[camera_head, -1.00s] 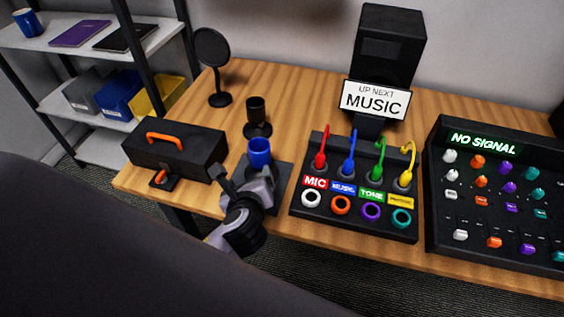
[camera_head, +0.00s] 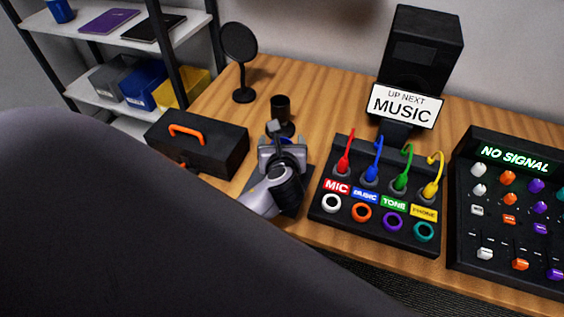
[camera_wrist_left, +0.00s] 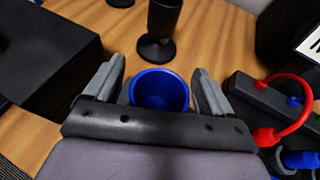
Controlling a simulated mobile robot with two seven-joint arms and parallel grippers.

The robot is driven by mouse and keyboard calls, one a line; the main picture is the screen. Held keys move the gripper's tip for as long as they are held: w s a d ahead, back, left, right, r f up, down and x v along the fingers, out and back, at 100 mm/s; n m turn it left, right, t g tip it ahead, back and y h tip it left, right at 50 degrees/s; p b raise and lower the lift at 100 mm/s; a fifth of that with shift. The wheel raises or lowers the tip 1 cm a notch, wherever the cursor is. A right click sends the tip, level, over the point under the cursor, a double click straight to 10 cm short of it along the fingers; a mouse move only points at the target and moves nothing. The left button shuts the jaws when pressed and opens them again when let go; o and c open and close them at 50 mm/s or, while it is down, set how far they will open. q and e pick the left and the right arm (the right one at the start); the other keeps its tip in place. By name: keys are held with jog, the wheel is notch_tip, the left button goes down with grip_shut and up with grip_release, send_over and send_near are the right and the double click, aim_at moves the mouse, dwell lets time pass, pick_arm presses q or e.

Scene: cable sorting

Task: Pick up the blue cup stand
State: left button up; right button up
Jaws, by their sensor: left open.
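The blue cup stand (camera_wrist_left: 160,91) is a round blue cup, seen from above in the left wrist view. It sits between the two grey fingers of my left gripper (camera_wrist_left: 157,78). The fingers are spread, with one on each side of the cup; I cannot tell whether they touch it. In the head view my left gripper (camera_head: 278,143) is over the cup's place on the wooden table and hides nearly all of it. The cup's lower part and base are hidden. My right gripper is not in view.
A black microphone (camera_head: 281,110) stands just behind the gripper. A black case (camera_head: 200,145) with an orange handle is to the left. The cable box (camera_head: 345,230) with several coloured plugs is close on the right. A round black disc on a stand (camera_head: 238,43) is at the back left.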

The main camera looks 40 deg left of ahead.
pick_arm(q)
jog(key=shift+w+a, duration=0.1)
jog(key=shift+c, duration=0.3)
grip_shut()
jog(key=shift+r, duration=0.1)
